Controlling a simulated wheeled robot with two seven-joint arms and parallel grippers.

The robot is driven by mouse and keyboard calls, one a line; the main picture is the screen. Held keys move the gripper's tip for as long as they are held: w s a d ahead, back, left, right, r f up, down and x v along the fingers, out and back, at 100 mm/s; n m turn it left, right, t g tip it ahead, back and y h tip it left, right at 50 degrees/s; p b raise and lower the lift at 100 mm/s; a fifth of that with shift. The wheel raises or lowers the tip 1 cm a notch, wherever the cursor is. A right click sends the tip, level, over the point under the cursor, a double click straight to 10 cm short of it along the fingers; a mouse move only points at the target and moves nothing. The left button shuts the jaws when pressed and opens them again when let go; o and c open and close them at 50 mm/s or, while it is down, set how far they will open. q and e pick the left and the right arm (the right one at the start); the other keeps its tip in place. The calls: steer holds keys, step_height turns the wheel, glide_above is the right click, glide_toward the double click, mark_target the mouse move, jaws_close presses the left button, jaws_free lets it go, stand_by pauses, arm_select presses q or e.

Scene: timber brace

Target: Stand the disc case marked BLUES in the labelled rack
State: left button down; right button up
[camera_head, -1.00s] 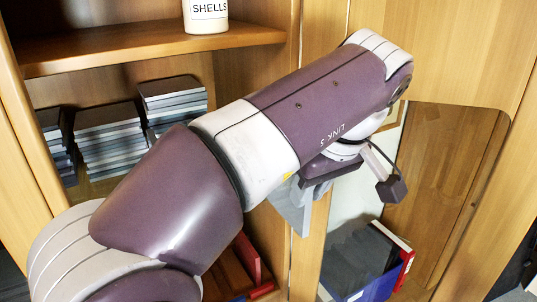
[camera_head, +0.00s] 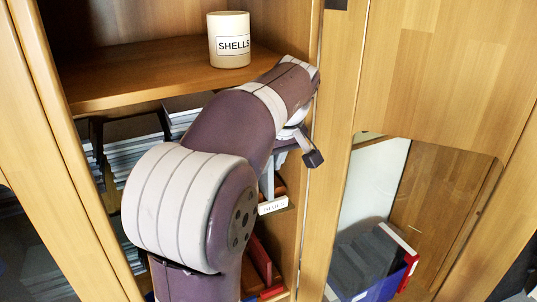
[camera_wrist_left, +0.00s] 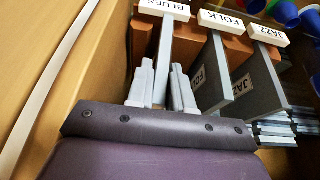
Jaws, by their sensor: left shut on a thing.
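My left gripper (camera_wrist_left: 164,78) is shut on a thin grey disc case (camera_wrist_left: 164,58), seen nearly edge-on between the fingers in the left wrist view. The case stands roughly upright at the rack's BLUES label (camera_wrist_left: 163,8); whether it rests on the rack floor I cannot tell. A FOLK case (camera_wrist_left: 213,75) and a JAZZ case (camera_wrist_left: 262,80) stand to its right, behind the FOLK label (camera_wrist_left: 226,22) and JAZZ label (camera_wrist_left: 269,35). In the head view my arm hides most of the gripper; the held case (camera_head: 266,182) shows above the white label (camera_head: 273,206). My right gripper is out of view.
Brown rack dividers (camera_wrist_left: 190,32) flank the cases. A cabinet side panel (camera_wrist_left: 40,45) runs close on the left in the wrist view. A SHELLS jar (camera_head: 229,40) stands on the shelf above. Stacks of cases (camera_head: 133,150) lie behind my arm. A blue crate (camera_head: 385,285) is at lower right.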

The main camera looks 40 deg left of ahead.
arm_select(q)
steer(key=shift+w+a+f, duration=0.4)
steer(key=shift+w+f, duration=0.1)
steer(key=shift+f, duration=0.4)
steer(key=shift+s, duration=0.15)
steer(key=c, duration=1.1)
jaws_free()
steer(key=shift+o, duration=0.4)
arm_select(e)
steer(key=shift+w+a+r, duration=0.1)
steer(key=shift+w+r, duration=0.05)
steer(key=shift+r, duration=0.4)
arm_select(q)
steer(key=shift+a, duration=0.1)
